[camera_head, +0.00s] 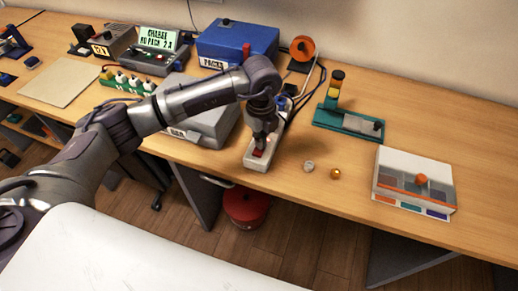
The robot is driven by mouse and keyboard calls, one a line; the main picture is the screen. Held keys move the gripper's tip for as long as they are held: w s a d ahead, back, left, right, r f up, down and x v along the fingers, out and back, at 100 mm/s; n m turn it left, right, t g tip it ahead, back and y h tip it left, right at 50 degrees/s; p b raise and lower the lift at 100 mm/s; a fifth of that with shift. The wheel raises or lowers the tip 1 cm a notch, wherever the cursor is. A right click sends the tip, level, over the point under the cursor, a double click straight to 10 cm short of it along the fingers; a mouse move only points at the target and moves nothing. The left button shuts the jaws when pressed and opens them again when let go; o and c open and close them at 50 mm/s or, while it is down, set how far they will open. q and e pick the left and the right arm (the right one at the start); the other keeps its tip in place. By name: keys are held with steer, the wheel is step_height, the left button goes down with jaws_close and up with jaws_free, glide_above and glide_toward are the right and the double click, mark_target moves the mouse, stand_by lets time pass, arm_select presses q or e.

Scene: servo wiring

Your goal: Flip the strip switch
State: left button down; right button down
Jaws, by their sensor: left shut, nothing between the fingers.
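The power strip (250,164) is white and lies near the front edge of the wooden bench, with its far end running back under my gripper. Its red switch (258,154) shows at the near end. My left gripper (261,146) points down over this end, with its fingers shut and empty, at or just above the switch. I cannot tell whether they touch. The gripper hides part of the strip and switch, so the switch's position cannot be read. My right gripper is not in view.
A grey box (205,122) stands left of the strip, under my arm. A blue box (237,42) and an orange spool (302,48) stand behind. A silver knob (309,166), a brass knob (335,173), a green stand (345,122) and a white box (412,170) are to the right.

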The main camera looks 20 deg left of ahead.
arm_select(q)
steer(key=shift+r+p, duration=2.3)
steer(key=shift+r, duration=1.25)
